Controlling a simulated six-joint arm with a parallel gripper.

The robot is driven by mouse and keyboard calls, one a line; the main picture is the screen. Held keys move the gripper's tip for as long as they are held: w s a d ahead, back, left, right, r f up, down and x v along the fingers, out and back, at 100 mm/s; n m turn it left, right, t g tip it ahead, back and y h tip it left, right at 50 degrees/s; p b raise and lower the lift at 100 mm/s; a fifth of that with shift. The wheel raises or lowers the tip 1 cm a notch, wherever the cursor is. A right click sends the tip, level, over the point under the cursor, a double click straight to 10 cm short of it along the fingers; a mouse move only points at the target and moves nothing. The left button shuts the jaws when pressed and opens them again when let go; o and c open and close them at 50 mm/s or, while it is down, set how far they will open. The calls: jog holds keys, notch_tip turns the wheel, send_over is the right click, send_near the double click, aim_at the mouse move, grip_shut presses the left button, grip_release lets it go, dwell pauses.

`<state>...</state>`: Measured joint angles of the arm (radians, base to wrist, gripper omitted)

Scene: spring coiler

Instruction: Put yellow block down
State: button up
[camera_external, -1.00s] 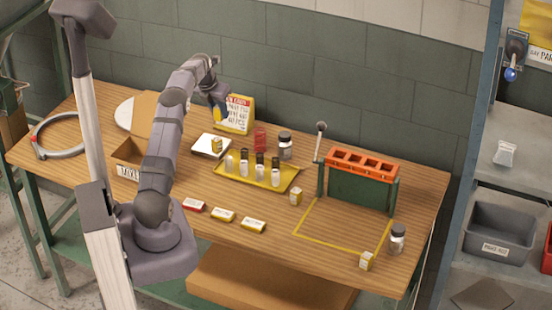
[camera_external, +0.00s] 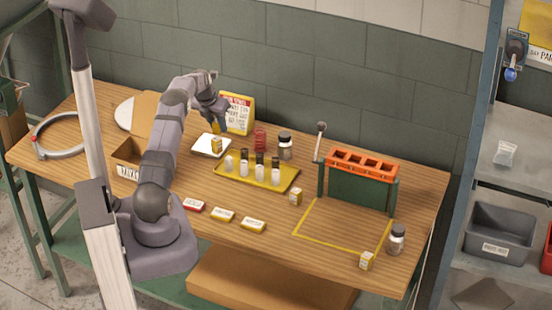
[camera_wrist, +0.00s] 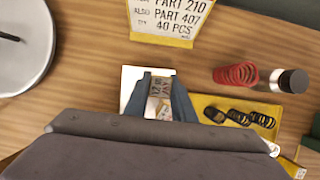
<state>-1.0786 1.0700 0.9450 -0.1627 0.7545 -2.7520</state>
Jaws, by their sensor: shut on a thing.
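My gripper (camera_external: 217,124) points down above a white square plate (camera_external: 205,150) at the back of the bench. In the wrist view, its two blue-grey fingers (camera_wrist: 160,92) are shut on a small block (camera_wrist: 160,86) with a printed label, the yellow block. The plate (camera_wrist: 128,82) shows left of the fingers. How far the held block is above the plate is hard to tell.
A yellow sign (camera_external: 240,114) stands close behind the gripper. A red spring (camera_external: 260,139) and a yellow tray (camera_external: 228,178) of springs are to the right. An open cardboard box (camera_external: 128,150) is left. Several small labelled boxes lie in front.

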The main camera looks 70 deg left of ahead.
aim_at(220, 134)
jog(key=shift+f+p, duration=0.7)
jog(key=shift+f, duration=1.15)
jog(key=shift+f, duration=0.2)
jog(key=o, duration=1.1)
jog(key=shift+c, duration=0.2)
jog(key=shift+r, duration=0.1)
jog(key=b+v, duration=0.3)
jog(key=v, duration=0.9)
jog(key=shift+b, duration=0.3)
jog(key=shift+r, duration=0.1)
